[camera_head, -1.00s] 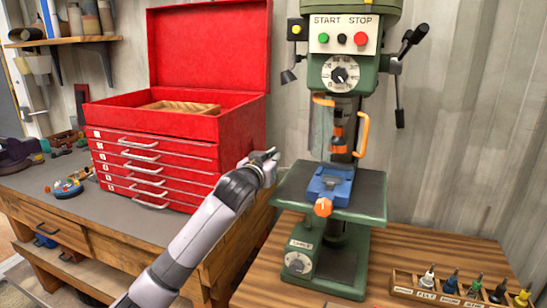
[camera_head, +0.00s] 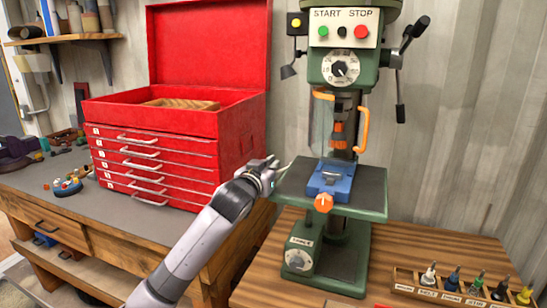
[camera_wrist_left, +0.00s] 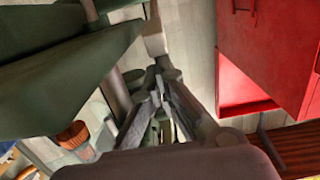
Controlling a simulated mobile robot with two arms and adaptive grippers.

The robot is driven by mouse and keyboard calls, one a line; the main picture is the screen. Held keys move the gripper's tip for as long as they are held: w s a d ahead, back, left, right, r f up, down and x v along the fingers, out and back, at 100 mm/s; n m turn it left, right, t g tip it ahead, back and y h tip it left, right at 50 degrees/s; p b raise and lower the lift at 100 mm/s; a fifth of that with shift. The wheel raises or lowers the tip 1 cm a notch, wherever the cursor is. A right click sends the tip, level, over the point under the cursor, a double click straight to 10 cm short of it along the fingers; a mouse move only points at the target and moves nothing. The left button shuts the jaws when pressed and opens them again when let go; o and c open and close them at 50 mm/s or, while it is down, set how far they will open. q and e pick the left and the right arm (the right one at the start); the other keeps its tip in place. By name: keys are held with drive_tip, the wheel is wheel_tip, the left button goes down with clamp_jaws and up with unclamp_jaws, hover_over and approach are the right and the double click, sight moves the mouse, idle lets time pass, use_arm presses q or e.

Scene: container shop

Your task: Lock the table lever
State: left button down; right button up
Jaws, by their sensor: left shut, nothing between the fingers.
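The green drill press (camera_head: 340,262) has a flat dark green table (camera_head: 365,197) with a blue vise (camera_head: 330,180) on it. My left gripper (camera_head: 274,163) is at the table's left edge, between the table and the red toolbox. Its fingers are together and hold nothing. A thin pale rod (camera_head: 285,168) shows just right of the fingertips; I cannot tell for sure whether it is the table lever or its position. In the left wrist view the shut fingers (camera_wrist_left: 160,85) point towards a pale bar (camera_wrist_left: 155,32). My right gripper is out of view.
The red toolbox (camera_head: 155,150) stands close left of my left gripper on the grey workbench. A wooden rack (camera_head: 448,297) with several small bottles is at the front right. The wooden bench (camera_head: 400,240) is clear between the press and rack.

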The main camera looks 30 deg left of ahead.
use_arm(q)
drive_tip(key=r+p, duration=0.2)
drive_tip(key=w+r+p, duration=0.1)
drive_tip(key=r+p, duration=0.1)
drive_tip(key=shift+a, duration=0.2)
drive_tip(key=shift+s+d, duration=0.15)
drive_tip(key=f+b+v, duration=0.1)
drive_tip(key=b+v, duration=0.2)
drive_tip(key=v, duration=0.6)
drive_tip(key=shift+s+f+b, duration=0.3)
drive_tip(key=shift+s, duration=0.05)
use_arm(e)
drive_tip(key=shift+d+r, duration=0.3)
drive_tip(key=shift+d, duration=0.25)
